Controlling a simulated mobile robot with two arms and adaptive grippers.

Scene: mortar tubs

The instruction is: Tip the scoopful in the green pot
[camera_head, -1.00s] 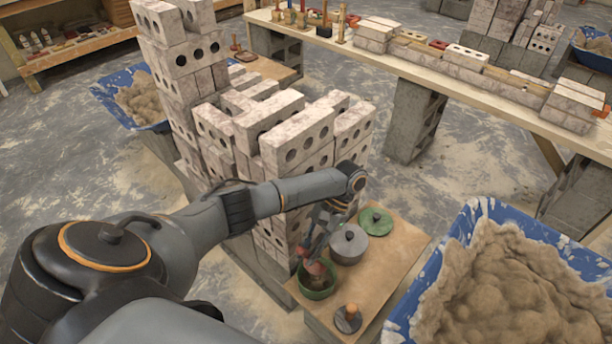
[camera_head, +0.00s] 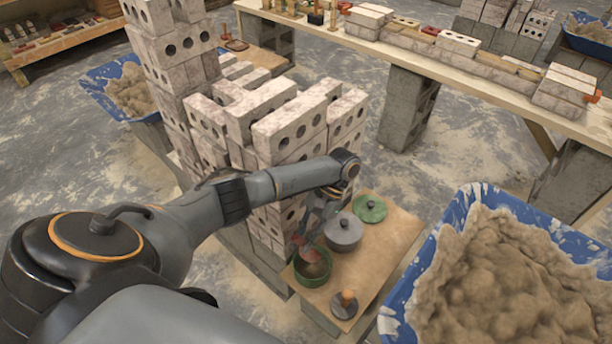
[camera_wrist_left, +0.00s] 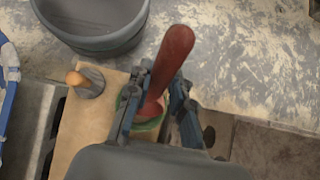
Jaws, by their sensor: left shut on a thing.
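The green pot (camera_head: 313,279) stands open at the near left part of a low board, with brown material inside. My left gripper (camera_head: 308,238) is over the pot, shut on a red scoop (camera_head: 301,241). In the left wrist view, the scoop's red handle (camera_wrist_left: 173,58) sticks up between the fingers of the gripper (camera_wrist_left: 157,103). The green pot's rim (camera_wrist_left: 128,97) shows behind them, partly covered. The scoop's low end is at the pot's mouth; whether it still carries a load cannot be told. My right gripper is not in view.
A grey lid with a wooden knob (camera_head: 345,305) lies in front. A stacked brick wall (camera_head: 290,128) stands close behind; a blue sand tub (camera_head: 408,291) is right.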

